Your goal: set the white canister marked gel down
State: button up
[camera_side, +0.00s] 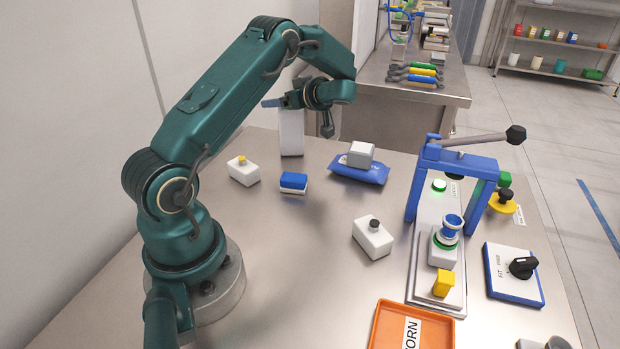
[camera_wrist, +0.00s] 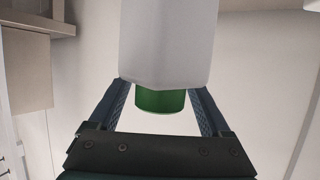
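A tall plain white canister (camera_side: 291,135) is at the back left of the steel table, under my gripper (camera_side: 272,103). In the wrist view the white canister (camera_wrist: 168,40) shows a blank face and a green cap (camera_wrist: 160,100) at its lower end in the picture. My gripper's two blue fingers (camera_wrist: 160,88) run up either side of the cap, clear of it, and meet the body at its edges; the fingertips are hidden by it. The fingers appear shut on the body. No gel marking is readable. I cannot tell whether its base touches the table.
The middle-left table is bare.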

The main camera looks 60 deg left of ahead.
jog(key=shift+r, duration=0.1)
jog(key=shift+w+d+r, duration=0.1)
jog(key=shift+d+r, duration=0.1)
jog(key=v, duration=1)
jog(key=s+d+m+t+h, duration=0.4)
jog(key=s+d+m+h, duration=0.2)
jog(key=d+m, duration=0.4)
jog(key=s+d+r+m+t+h, duration=0.1)
jog(key=s+d+m+t+h, duration=0.3)
jog(key=d, duration=1.3)
jog(key=s+m+h, duration=0.3)
jog(key=s+m, duration=0.1)
jog(key=m, duration=0.2)
jog(key=shift+s+r+m+t, duration=0.2)
jog(key=shift+m+t, duration=0.1)
jog(key=shift+m, duration=0.1)
